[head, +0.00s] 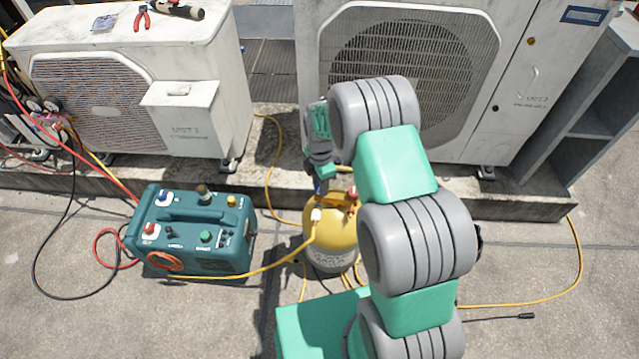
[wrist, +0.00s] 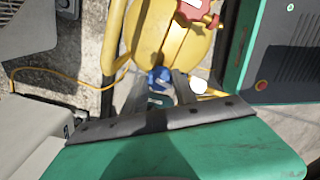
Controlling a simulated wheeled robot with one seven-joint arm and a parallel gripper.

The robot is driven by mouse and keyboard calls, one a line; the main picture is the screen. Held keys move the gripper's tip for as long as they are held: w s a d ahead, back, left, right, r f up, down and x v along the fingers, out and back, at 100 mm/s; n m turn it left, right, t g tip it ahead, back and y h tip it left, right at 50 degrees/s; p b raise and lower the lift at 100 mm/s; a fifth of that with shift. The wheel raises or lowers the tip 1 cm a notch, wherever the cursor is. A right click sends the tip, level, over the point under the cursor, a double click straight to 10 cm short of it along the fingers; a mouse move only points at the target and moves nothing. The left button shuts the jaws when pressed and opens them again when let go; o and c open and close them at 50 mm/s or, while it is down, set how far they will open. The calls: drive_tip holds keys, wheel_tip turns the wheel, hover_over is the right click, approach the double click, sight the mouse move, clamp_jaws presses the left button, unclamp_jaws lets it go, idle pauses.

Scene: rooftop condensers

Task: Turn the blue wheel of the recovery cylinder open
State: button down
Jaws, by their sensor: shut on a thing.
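The yellow recovery cylinder (head: 328,238) stands on the roof floor, partly hidden by my arm. In the wrist view its yellow top (wrist: 160,35) lies ahead of the jaws. The blue wheel (wrist: 158,77) sits between the two fingers of my gripper (wrist: 159,84), which is shut on it. In the head view my gripper (head: 320,182) points down onto the cylinder's top, and the wheel is mostly hidden there. A red wheel (wrist: 196,13) is on the far side of the top. How far the blue wheel is turned cannot be told.
A teal recovery machine (head: 190,238) stands left of the cylinder; a yellow hose (head: 265,268) runs between them. Two white condensers (head: 140,85) stand behind on a concrete kerb. Hoses and cables lie on the floor. A grey shelf (head: 585,110) is at the right. Floor at the lower right is mostly clear.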

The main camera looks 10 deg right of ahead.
drive_tip(key=shift+w+r, duration=0.15)
drive_tip(key=c, duration=1)
unclamp_jaws()
wheel_tip(320, 180, up, 8)
drive_tip(key=shift+f+p, duration=0.2)
drive_tip(key=shift+p, duration=0.5)
